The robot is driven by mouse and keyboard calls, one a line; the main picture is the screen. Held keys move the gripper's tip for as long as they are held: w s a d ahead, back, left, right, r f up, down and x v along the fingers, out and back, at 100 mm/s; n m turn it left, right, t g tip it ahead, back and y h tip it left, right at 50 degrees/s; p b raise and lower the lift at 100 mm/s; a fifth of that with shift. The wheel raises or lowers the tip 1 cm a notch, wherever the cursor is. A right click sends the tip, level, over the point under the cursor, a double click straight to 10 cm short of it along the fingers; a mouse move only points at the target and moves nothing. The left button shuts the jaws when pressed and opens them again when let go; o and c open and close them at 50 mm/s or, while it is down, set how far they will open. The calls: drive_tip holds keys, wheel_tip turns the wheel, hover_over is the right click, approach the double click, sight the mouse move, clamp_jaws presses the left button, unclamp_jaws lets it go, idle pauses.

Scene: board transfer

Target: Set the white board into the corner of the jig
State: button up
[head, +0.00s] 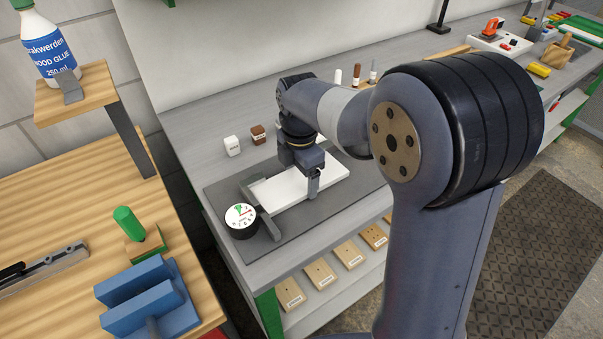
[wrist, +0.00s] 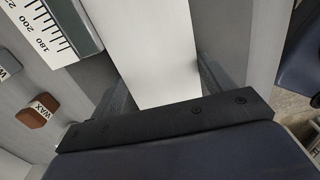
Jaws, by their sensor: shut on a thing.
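The white board (head: 275,192) is a long flat piece over the dark mat on the grey bench in the head view. It also shows in the wrist view (wrist: 160,45), running up between the fingers. My gripper (head: 311,182) is shut across the board's width, with one finger on the near long edge; the far finger is hidden in the head view. Both fingers flank the board in the wrist view (wrist: 165,88). The grey jig (head: 269,226) shows at the board's left end, partly covered. I cannot tell whether the board touches it or the mat.
A round dial (head: 240,217) stands beside the jig. A white block (head: 232,146) and a brown wax block (head: 258,134) stand behind. A numbered scale (wrist: 50,30) lies left of the board in the wrist view. The dark mat (head: 345,205) is clear at right.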

drive_tip(key=shift+s+a+f, duration=0.1)
drive_tip(key=shift+a, duration=0.1)
idle(0.6)
drive_tip(key=o, duration=1)
drive_tip(key=shift+a, duration=0.15)
drive_tip(key=shift+o, duration=1)
wheel_tip(320, 180, up, 11)
drive_tip(key=shift+p, duration=0.4)
drive_tip(key=shift+f, duration=0.15)
drive_tip(key=f, duration=1)
drive_tip(key=shift+d+f+b, duration=0.2)
drive_tip(key=shift+f+b, duration=0.15)
drive_tip(key=shift+f, duration=0.05)
